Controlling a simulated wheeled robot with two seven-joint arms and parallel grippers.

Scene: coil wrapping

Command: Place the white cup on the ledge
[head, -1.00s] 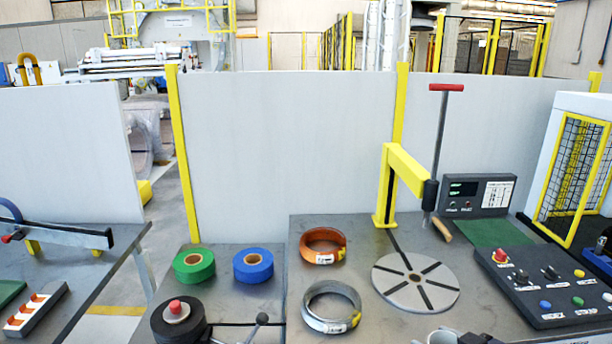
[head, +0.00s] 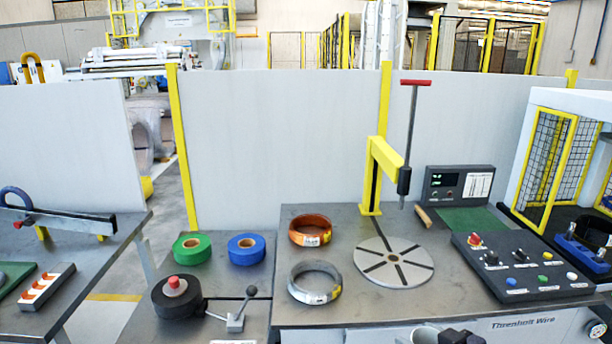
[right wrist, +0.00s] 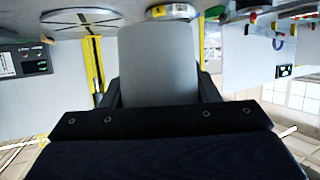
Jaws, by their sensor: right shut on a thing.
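In the right wrist view, a pale grey-white cup (right wrist: 157,68) fills the middle, between the dark fingers of my right gripper (right wrist: 158,92). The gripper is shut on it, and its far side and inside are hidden. In the head view, only the dark top of my right gripper (head: 460,338) shows at the bottom edge, in front of the bench's front panel. A grey part beside it may be the cup, but I cannot tell. No ledge can be made out for certain. My left gripper is not in view.
The bench (head: 330,318) holds an orange coil (head: 311,240), a grey coil (head: 294,286), a slotted turntable (head: 370,272), a yellow post (head: 371,185) and a control panel (head: 500,277). Green tape (head: 180,248) and blue tape (head: 233,249) lie at left. Bare bench top lies in front of the turntable.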

